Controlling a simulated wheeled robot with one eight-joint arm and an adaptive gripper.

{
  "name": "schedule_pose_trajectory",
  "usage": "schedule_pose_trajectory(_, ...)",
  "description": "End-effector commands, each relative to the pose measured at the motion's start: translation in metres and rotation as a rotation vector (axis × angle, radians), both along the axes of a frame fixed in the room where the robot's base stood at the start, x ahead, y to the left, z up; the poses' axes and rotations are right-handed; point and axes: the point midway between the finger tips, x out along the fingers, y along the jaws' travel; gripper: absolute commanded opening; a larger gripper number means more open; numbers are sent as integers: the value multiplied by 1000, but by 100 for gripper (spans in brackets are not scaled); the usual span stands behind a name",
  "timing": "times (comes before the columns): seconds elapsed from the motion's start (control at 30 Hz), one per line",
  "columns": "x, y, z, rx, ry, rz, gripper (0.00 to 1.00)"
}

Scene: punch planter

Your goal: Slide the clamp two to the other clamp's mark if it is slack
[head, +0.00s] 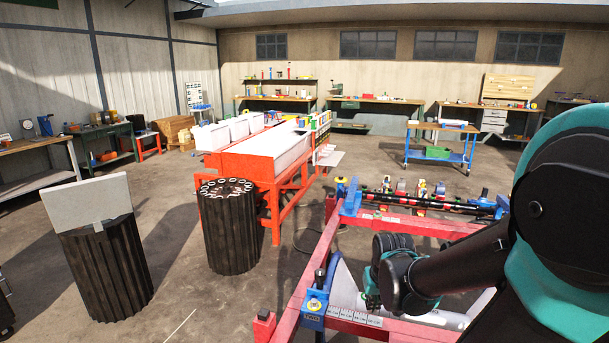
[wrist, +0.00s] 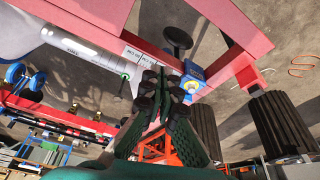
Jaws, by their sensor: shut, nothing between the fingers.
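Another blue fitting (head: 350,199) stands at the far left corner. My gripper (wrist: 152,88) is shut and empty, over the rail near the strip. Whether the clamp is slack cannot be seen.
A rail of colourful parts (head: 418,200) crosses the frame's far side. A dark ribbed drum (head: 229,235) and another under a white board (head: 100,260) stand left. An orange bench (head: 265,160) stands behind. Open floor lies between drums and frame.

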Motion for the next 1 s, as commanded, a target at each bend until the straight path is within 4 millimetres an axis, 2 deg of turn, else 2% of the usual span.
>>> schedule_pose_trajectory(0.03, -14, -2, -4, 1, -13, -8, 0)
schedule_pose_trajectory(0.1, -27, -4, -8, 2, -29, -17, 0)
schedule_pose_trajectory(0.27, -44, -6, -15, 4, -50, -28, 0)
schedule_pose_trajectory(1.0, -46, -6, -16, 4, -53, -31, 0)
